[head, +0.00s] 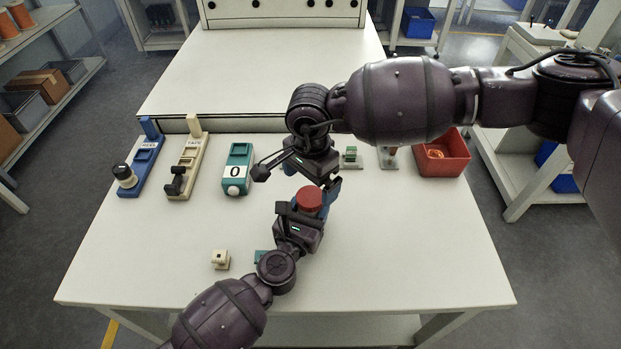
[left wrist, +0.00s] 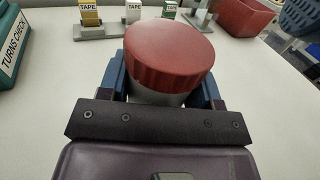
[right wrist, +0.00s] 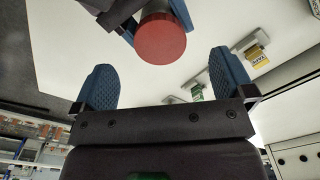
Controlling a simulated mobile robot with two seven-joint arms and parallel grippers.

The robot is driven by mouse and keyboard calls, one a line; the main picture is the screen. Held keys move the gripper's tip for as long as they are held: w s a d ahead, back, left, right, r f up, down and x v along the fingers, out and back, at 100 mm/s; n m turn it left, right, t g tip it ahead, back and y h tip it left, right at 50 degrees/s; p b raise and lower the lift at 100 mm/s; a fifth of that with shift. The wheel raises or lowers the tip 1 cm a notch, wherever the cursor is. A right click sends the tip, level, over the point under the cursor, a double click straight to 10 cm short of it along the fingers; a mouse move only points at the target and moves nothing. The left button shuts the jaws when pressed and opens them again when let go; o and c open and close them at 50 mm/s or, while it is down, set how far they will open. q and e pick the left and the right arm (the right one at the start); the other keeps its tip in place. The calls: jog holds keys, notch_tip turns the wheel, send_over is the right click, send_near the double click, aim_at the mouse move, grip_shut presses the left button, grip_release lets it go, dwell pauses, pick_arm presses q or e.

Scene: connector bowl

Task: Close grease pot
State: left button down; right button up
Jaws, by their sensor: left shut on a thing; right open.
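The grease pot has a pale grey body (left wrist: 155,97) and a ribbed red lid (head: 309,199). The red lid also shows large in the left wrist view (left wrist: 168,55) on top of the body; how tightly it sits cannot be told. My left gripper (head: 303,208) is shut on the pot's body, with blue fingers on either side below the lid. My right gripper (head: 318,184) is open and empty, close to the lid on its far side. In the right wrist view the lid (right wrist: 161,38) lies beyond the open fingertips, not between them.
A teal counter showing 0 (head: 237,168), a beige fixture (head: 187,165) and a blue fixture (head: 139,170) stand at the table's left back. A red bin (head: 443,153) is at the right back. A small beige block (head: 220,260) lies near the front. The table's right front is clear.

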notch_tip(320, 180, up, 12)
dwell(0.6)
pick_arm(q)
jog(key=shift+c, duration=1.1)
grip_release()
jog(key=v, duration=0.9)
jog(key=shift+s+a+b, duration=0.1)
jog(key=shift+s+b, duration=0.1)
jog(key=shift+b, duration=0.1)
jog(key=shift+s+a, duration=0.3)
jog(key=shift+s, duration=0.35)
pick_arm(e)
jog(key=shift+f, duration=0.6)
